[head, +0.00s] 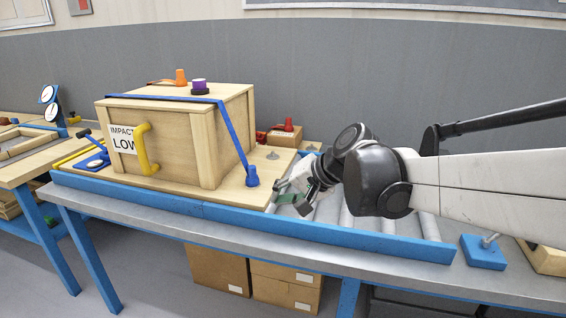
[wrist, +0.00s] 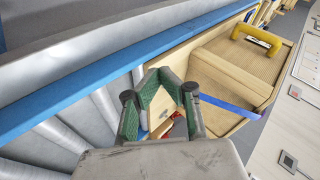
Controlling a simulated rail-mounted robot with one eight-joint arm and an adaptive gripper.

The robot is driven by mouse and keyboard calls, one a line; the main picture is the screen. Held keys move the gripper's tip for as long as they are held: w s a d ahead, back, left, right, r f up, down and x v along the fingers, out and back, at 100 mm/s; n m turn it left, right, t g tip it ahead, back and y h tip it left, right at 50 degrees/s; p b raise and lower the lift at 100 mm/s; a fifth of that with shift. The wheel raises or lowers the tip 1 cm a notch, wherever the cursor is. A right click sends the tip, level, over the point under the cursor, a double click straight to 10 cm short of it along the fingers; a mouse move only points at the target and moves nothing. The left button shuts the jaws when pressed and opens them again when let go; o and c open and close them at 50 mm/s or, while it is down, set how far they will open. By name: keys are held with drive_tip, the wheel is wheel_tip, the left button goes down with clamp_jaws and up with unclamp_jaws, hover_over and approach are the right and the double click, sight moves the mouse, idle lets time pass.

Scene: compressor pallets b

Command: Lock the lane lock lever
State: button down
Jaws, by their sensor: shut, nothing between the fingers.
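A lever with a blue arm and black knob (head: 84,133) rises at a tilt from a blue base plate (head: 92,161) at the left end of the lane, left of the crate. A second blue block (head: 483,252) with a short metal handle (head: 490,240) sits at the right end of the bench. No label shows which one is the lane lock lever. My gripper (head: 282,193) is shut and empty over the rollers at the pallet's right edge, apart from both. In the wrist view, my gripper's green-padded fingers (wrist: 160,75) come together with nothing between them; neither lever is clear there.
A wooden crate (head: 155,172) with a yellow handle (head: 148,150) and blue strap stands on a pallet (head: 262,186). A blue rail (head: 330,238) runs along the lane's front. Bare rollers (head: 335,212) lie under my arm. Cardboard boxes (head: 285,285) sit below.

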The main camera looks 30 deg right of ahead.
drive_tip(key=s+d+f+m+t, duration=0.1)
drive_tip(key=s+d+m+t, duration=0.15)
drive_tip(key=d, duration=0.85)
drive_tip(key=s+d+f+m+t+h, duration=0.15)
drive_tip(key=s+d+m, duration=0.25)
drive_tip(key=d, duration=0.7)
drive_tip(key=s+d+m+t+y, duration=0.1)
drive_tip(key=s+d+m+t, duration=0.25)
drive_tip(key=d, duration=0.75)
drive_tip(key=s+d+f+m+t+h+b, duration=0.1)
drive_tip(key=s+d, duration=0.4)
drive_tip(key=s, duration=0.7)
drive_tip(key=s+d+f+m+t+h+b, duration=0.1)
drive_tip(key=s+d+f+m+h, duration=0.3)
drive_tip(key=s, duration=0.8)
drive_tip(key=s+d+f+m+t+h+b, duration=0.1)
drive_tip(key=s+d+f+m+t+h, duration=0.1)
drive_tip(key=s+d, duration=0.5)
drive_tip(key=shift+s+d+f+m+t+h+b, duration=0.15)
drive_tip(key=shift+s+f+m+h, duration=0.25)
drive_tip(key=shift+s, duration=0.55)
drive_tip(key=shift+s+d+f+m+t+h+b, duration=0.1)
drive_tip(key=shift+s+f+h, duration=0.15)
drive_tip(key=shift+s+f, duration=0.5)
drive_tip(key=shift+s+d+f+m+t+h+b, duration=0.1)
drive_tip(key=shift+s+d+f+m+h, duration=0.15)
drive_tip(key=shift+s, duration=0.9)
drive_tip(key=shift+a, duration=0.1)
drive_tip(key=shift+w, duration=0.15)
